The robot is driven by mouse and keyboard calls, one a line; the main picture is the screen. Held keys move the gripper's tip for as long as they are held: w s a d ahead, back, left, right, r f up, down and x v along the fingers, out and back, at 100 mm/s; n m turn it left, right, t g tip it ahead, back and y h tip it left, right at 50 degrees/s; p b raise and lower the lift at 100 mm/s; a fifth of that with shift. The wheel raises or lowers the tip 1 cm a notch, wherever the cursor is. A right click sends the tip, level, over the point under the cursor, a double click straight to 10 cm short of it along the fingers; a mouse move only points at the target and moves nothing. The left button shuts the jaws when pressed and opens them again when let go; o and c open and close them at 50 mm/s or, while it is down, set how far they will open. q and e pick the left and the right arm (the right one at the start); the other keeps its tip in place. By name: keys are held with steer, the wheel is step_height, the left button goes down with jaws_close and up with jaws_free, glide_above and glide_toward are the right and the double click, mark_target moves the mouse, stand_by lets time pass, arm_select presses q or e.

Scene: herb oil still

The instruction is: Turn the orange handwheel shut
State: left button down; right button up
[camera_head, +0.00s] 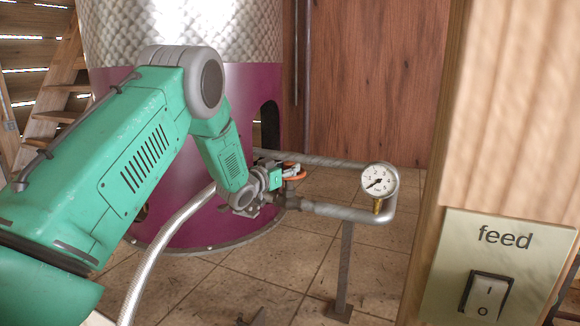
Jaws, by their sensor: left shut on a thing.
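The orange handwheel (298,176) sits on the metal pipe beside the still, near the middle of the view. Only part of its orange rim shows; the rest is hidden by my left gripper. My left gripper (284,172) reaches in from the left and is shut on the handwheel. How far the wheel is turned cannot be told. My right gripper is not in view.
A pressure gauge (379,181) stands on the pipe (335,211), right of the handwheel, above a support post (344,270). The large still (190,225) stands behind my arm. A wooden post with a "feed" switch panel (487,279) fills the right. A silver hose (165,245) runs below my arm.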

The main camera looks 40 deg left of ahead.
arm_select(q)
steer(key=shift+m+h, duration=0.3)
steer(key=shift+h, duration=0.2)
steer(key=c, duration=1.1)
jaws_free()
steer(key=shift+a, duration=0.1)
steer(key=shift+c, duration=0.2)
steer(key=shift+s, duration=0.2)
steer(key=s, duration=1.1)
steer(key=shift+s, duration=0.35)
